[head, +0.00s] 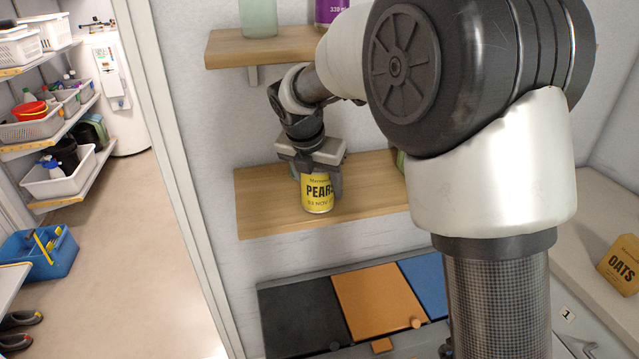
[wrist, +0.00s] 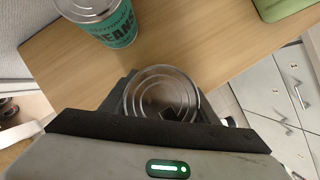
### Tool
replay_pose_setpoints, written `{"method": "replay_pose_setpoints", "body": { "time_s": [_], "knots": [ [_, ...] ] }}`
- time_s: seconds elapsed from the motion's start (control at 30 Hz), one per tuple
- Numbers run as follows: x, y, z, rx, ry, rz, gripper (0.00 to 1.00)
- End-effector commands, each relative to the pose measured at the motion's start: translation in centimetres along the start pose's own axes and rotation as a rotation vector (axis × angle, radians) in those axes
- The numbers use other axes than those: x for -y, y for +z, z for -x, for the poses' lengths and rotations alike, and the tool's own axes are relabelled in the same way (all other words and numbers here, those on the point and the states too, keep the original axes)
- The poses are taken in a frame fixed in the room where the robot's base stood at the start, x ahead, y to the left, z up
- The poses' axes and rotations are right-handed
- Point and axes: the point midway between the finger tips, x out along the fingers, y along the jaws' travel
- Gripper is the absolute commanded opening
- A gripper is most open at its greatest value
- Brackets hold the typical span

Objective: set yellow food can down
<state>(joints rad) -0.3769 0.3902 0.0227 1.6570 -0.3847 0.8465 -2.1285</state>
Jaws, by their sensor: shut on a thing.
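The yellow food can (head: 317,194), labelled PEARS, is upright in my gripper (head: 322,172) at the lower wooden shelf (head: 262,200). In the wrist view the can's round metal lid (wrist: 162,95) shows between the dark fingers of my gripper (wrist: 163,105). The gripper is shut on the can. In the head view the can's base overlaps the front part of the shelf; I cannot tell whether it touches the board.
A teal can (wrist: 112,32) labelled BEANS stands on the shelf near the gripper. A green object (wrist: 282,8) is further along. An upper shelf (head: 228,48) holds several containers. Black, orange (head: 378,300) and blue panels lie below. An oats package (head: 622,264) stands at right.

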Motion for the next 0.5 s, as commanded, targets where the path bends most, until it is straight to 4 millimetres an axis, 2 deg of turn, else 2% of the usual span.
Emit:
{"method": "replay_pose_setpoints", "body": {
  "time_s": [0.33,0.37,0.43,0.5],
  "knots": [
    [-0.12,-0.35,-0.33,0.0,0.002,0.003,0.18],
    [-0.11,-0.4,-0.34,-0.002,0.001,0.003,0.6],
    [-0.11,-0.4,-0.33,-0.002,0.001,0.003,0.72],
    [-0.1,-0.41,-0.33,-0.002,0.001,0.003,0.73]
  ]
}}
